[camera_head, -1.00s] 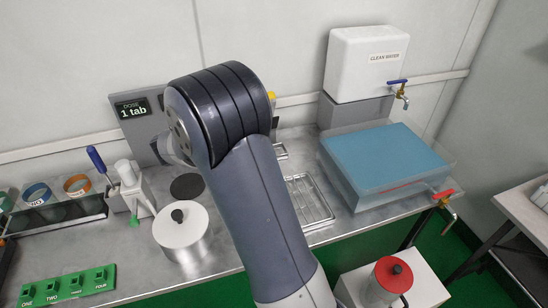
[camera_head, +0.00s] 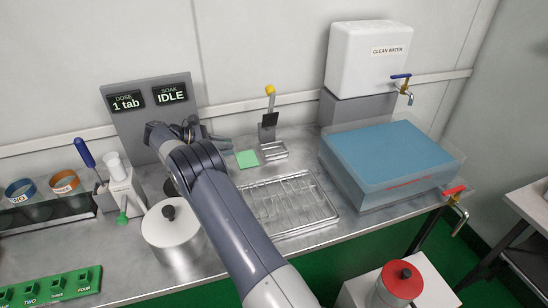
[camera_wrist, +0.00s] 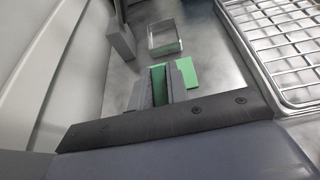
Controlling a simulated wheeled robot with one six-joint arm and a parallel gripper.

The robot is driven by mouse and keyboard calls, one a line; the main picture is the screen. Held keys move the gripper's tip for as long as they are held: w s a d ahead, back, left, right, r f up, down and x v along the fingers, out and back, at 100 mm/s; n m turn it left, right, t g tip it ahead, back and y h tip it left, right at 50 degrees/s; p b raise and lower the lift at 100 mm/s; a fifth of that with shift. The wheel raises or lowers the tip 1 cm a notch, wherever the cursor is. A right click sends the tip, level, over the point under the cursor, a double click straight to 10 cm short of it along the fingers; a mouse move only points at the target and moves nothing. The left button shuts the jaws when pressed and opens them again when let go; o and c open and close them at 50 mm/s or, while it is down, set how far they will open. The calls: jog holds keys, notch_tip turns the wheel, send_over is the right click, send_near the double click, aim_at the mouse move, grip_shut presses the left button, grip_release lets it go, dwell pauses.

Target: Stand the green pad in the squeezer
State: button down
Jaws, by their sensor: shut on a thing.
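The green pad (camera_head: 246,158) is a thin, light green square, held by my gripper (camera_head: 229,146) over the counter behind the wire rack. In the wrist view my gripper (camera_wrist: 164,83) is shut on the pad (camera_wrist: 188,73); green shows between the fingers and sticks out to the right. The squeezer (camera_head: 272,150) stands just right of the pad, with a small open metal tray, a dark plate and an upright lever with a yellow knob. Its tray (camera_wrist: 164,38) is ahead of the fingers in the wrist view, apart from the pad and empty.
A wire rack (camera_head: 290,205) lies in front of the squeezer. A blue-topped clear tank (camera_head: 388,160) stands to the right, a lidded pot (camera_head: 172,230) to the left. A grey panel (camera_head: 145,110) reading "1 tab" and "IDLE" stands behind my arm.

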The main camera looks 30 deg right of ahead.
jog(key=shift+f, duration=0.4)
jog(key=shift+s+d, duration=0.2)
jog(key=shift+d, duration=0.1)
send_over(276, 152)
jog(key=shift+s+a, duration=0.1)
jog(key=shift+a, duration=0.1)
jog(key=shift+d+f, duration=0.1)
jog(key=shift+d, duration=0.05)
jog(key=shift+f+b, duration=0.3)
jog(key=shift+f, duration=1.35)
jog(key=shift+f, duration=0.1)
jog(key=shift+f, duration=0.1)
jog(key=c, duration=1.4)
grip_release()
jog(key=shift+o, duration=0.2)
